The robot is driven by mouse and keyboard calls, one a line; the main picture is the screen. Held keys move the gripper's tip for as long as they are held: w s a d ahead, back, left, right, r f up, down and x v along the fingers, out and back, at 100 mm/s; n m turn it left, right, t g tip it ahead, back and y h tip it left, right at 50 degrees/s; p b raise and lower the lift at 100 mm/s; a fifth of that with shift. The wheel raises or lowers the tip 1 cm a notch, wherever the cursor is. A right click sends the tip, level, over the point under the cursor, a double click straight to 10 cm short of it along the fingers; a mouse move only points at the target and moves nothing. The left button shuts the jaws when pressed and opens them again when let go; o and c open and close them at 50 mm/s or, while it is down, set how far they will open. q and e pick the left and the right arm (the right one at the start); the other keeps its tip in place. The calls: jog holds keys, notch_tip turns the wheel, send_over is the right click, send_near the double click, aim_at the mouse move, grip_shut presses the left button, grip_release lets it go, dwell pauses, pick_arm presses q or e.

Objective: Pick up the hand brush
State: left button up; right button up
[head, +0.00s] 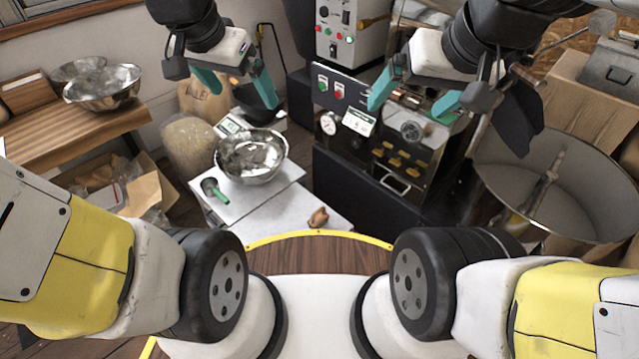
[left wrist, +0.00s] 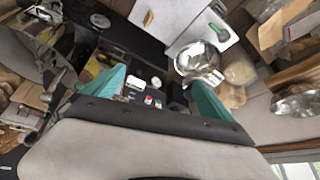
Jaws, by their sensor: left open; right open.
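A small tool with a green handle and a dark head (head: 213,188) lies on the white tabletop (head: 258,202), left of a steel bowl. It also shows in the left wrist view (left wrist: 217,31). A small brown object (head: 318,217) lies near the table's right end and shows in the left wrist view (left wrist: 148,18). Both are too small to tell surely which is the hand brush. My left gripper (head: 246,98) is open and empty, raised beyond the bowl; its fingers show in the left wrist view (left wrist: 158,76). My right gripper (head: 407,112) is open and empty before the roaster machine.
The steel bowl (head: 251,158) and a scale (head: 232,125) stand on the table. The dark machine (head: 400,165) rises to its right, with a large round bin (head: 580,185) further right. A wooden bench (head: 60,140) with bowls is at left.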

pick_arm(q)
jog(key=w+d+f+m+g, duration=0.25)
jog(key=w+f+m, duration=0.45)
jog(key=w+f, duration=0.4)
jog(key=m+g+y, duration=0.2)
jog(key=m+g, duration=0.1)
jog(key=m, duration=1.2)
send_over(318, 218)
notch_tip(318, 218, down, 40)
jog(key=shift+w+r, duration=0.1)
notch_tip(318, 218, down, 8)
jog(key=shift+d+r, duration=0.1)
jog(key=shift+r, duration=0.05)
jog(key=shift+c, duration=0.5)
jog(key=c, duration=1.6)
jog(key=shift+o, duration=0.2)
